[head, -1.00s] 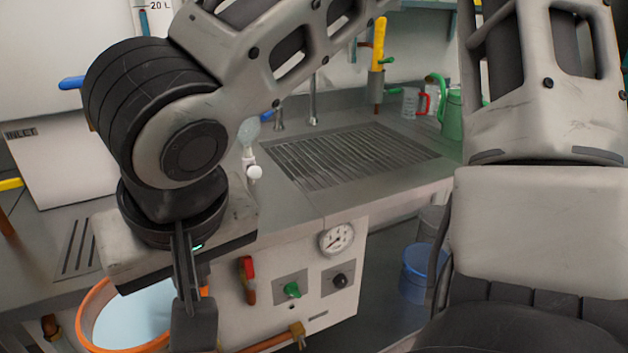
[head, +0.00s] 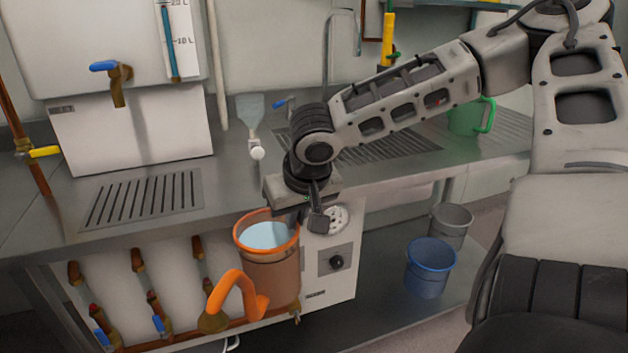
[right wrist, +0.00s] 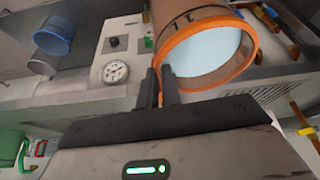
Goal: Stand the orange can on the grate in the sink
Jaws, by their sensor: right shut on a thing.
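A slotted grate (head: 143,200) lies in the counter at left, under a brass tap. Another slotted grate (head: 385,147) lies by the tall faucet, partly hidden by my arm. My left gripper is out of view.
A tank with a blue-handled tap (head: 115,78) stands behind the left grate. A green can (head: 470,117) stands at right. A blue bucket (head: 430,268) and grey bucket (head: 450,225) are below. The left grate is bare.

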